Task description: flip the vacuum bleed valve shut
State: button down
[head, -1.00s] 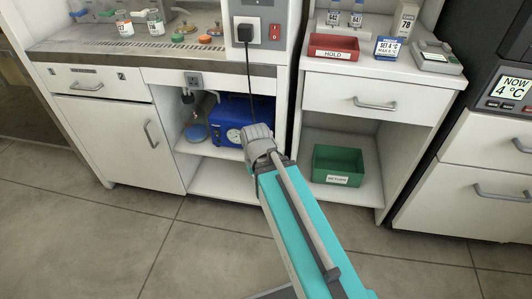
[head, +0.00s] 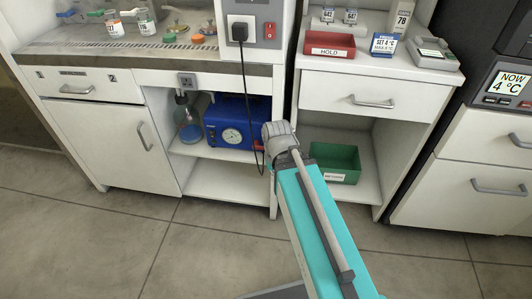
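A blue vacuum pump unit (head: 222,112) with a round white gauge (head: 232,137) stands on the upper shelf of the open bay under the left bench. A clear flask with blue contents (head: 190,130) stands left of it. A small red part (head: 259,143) shows low on the pump's right side; I cannot tell whether it is the bleed valve. The valve and its position cannot be made out. My arm reaches up in front of the bay, its grey joint just right of the pump. My gripper and its fingers do not show.
A black cord (head: 248,100) hangs from a plug (head: 241,32) across the bay's right side, close to my arm. A green bin (head: 335,177) sits on the right cabinet's lower shelf. A red HOLD tray (head: 330,52) is on top. The floor at left is clear.

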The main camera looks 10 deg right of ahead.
aim_at(257, 142)
jog(key=z, duration=0.05)
jog(key=k, duration=1.35)
jog(key=u, duration=0.45)
jog(key=i, duration=1)
